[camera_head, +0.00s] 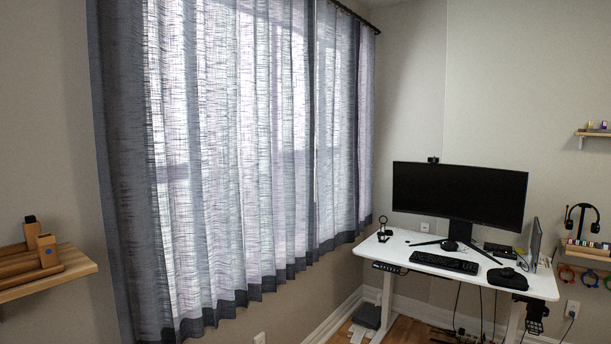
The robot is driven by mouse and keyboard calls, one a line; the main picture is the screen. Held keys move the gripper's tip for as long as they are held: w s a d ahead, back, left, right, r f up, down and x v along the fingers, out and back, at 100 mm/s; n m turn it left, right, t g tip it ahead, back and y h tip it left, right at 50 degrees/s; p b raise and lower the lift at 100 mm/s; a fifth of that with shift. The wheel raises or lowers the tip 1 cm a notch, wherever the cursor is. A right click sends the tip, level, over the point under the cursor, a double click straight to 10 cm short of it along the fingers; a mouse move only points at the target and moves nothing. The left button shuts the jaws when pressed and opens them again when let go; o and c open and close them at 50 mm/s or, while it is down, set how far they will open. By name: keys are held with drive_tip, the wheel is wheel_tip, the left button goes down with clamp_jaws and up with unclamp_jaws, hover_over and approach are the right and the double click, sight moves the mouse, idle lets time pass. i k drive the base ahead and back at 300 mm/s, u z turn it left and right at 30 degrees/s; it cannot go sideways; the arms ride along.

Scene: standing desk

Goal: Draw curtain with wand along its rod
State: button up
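A grey-blue sheer curtain (225,150) hangs over the bright window on the left wall and spans nearly all of it. Its lower hem (255,289) is a darker band. The dark rod (360,20) shows only at the top right, ending near the wall corner; the rest is above the picture. A thin dark vertical line (312,110) runs down right of the curtain's middle; I cannot tell whether it is the wand or a panel edge. My gripper is not in view.
A white standing desk (400,249) with a monitor (459,197) and keyboard (444,262) stands right of the curtain, close to its right end. A wooden shelf (75,271) with wooden organizers juts in at left. Little floor shows.

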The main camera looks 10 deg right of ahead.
sight(304, 109)
drive_tip(key=z, duration=0.35)
drive_tip(key=i, duration=1.95)
drive_tip(key=u, duration=1.1)
